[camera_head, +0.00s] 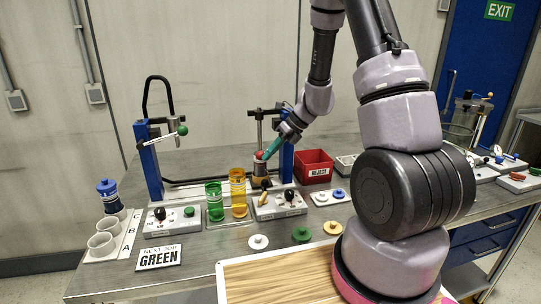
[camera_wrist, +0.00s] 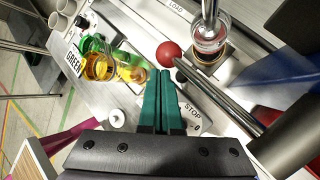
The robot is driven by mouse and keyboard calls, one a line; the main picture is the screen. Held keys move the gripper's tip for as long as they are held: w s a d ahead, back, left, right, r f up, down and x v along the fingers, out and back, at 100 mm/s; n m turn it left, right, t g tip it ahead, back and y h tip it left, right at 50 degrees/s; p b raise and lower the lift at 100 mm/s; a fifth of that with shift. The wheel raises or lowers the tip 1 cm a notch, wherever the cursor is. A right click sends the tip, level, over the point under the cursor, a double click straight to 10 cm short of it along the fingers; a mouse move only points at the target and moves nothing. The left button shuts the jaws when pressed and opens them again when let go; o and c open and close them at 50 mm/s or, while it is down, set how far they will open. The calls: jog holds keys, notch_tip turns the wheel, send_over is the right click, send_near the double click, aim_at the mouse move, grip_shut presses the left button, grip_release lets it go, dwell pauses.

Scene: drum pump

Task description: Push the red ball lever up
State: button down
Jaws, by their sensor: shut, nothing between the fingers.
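The red ball of the lever (camera_head: 259,155) is at the right-hand blue-posted stand, above a small cylinder. In the wrist view the red ball (camera_wrist: 168,53) lies just beyond my fingertips, beside a clear cup under a metal rod. My gripper (camera_head: 267,155) has teal fingers that slant down from the upper right to the ball. In the wrist view my gripper (camera_wrist: 166,72) is shut with nothing between its fingers. The tips are very close to the ball; I cannot tell whether they touch it. Most of the lever's arm is hard to make out.
A green-ball lever (camera_head: 182,130) is on the left stand. Green (camera_head: 214,200) and amber (camera_head: 238,192) containers and a switch box (camera_head: 279,205) stand in front. A red REJECT bin (camera_head: 314,166) is to the right. A blue right post (camera_head: 286,162) stands close behind my gripper.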

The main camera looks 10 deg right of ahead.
jog(key=shift+a+r+y, duration=0.15)
jog(key=shift+r+y, duration=0.15)
notch_tip(320, 180, up, 7)
jog(key=a+m+y, duration=0.1)
jog(key=y, duration=0.6)
jog(key=shift+t, duration=0.4)
jog(key=shift+a+f, duration=0.1)
jog(key=shift+f, duration=0.05)
